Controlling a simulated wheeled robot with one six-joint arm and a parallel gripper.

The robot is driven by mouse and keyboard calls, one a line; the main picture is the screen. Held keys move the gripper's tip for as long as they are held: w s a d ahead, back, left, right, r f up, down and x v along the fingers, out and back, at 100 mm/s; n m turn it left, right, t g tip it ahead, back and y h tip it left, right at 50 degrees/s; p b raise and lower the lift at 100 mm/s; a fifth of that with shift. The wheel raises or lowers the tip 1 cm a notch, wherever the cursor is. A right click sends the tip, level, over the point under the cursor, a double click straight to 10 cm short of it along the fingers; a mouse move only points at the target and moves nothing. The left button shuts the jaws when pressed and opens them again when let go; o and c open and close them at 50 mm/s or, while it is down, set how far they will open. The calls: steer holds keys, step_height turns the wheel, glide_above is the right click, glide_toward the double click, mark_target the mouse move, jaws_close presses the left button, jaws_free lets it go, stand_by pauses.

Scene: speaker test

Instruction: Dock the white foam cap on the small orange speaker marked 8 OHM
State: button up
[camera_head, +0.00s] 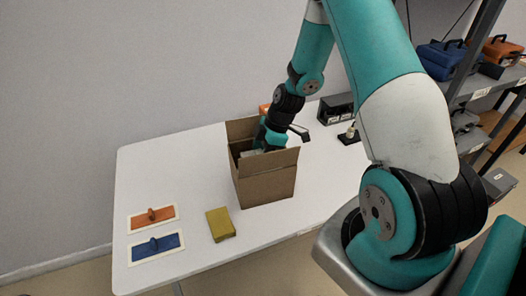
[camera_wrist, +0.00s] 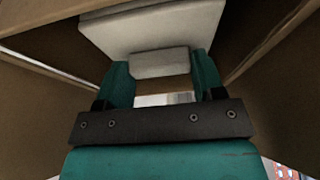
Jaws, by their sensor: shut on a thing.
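My gripper (camera_head: 261,147) reaches down into an open cardboard box (camera_head: 265,186) on the table. In the wrist view my gripper (camera_wrist: 161,70) has its teal fingers shut on the small grey-white grip of the white foam cap (camera_wrist: 150,28). The cap's wide white body lies beyond the fingers, between the box walls. A bit of the white cap (camera_head: 250,152) shows over the box rim in the head view. A small orange thing (camera_head: 264,108) stands behind the box, mostly hidden. I cannot read 8 OHM anywhere, so I cannot tell whether it is the speaker.
A yellow block (camera_head: 220,224) lies before the box. A black case (camera_head: 335,108) and a small white-topped item (camera_head: 349,134) stand behind right. The table's left middle is clear.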

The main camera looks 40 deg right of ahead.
steer(key=o, duration=0.9)
steer(key=shift+r, duration=0.1)
steer(key=shift+r+p, duration=0.35)
steer(key=shift+p, duration=0.15)
steer(key=a+b+v, duration=0.1)
steer(key=b+v, duration=0.1)
steer(key=v, duration=1)
steer(key=s+a+r+m, duration=0.1)
steer(key=s+a+r, duration=0.1)
steer(key=a+r, duration=0.35)
steer(key=s+a+r+m, duration=0.1)
steer(key=s+a+r, duration=0.15)
steer(key=a, duration=0.55)
steer(key=s+a+r+m, duration=0.2)
steer(key=s+a, duration=0.4)
steer(key=s, duration=0.2)
steer(key=s+a+r+m+g, duration=0.1)
steer(key=s+a+r+m, duration=0.1)
steer(key=s+a, duration=0.4)
steer(key=shift+s+r+m+g, duration=0.35)
steer(key=shift+s+r, duration=0.25)
steer(key=shift+s, duration=0.5)
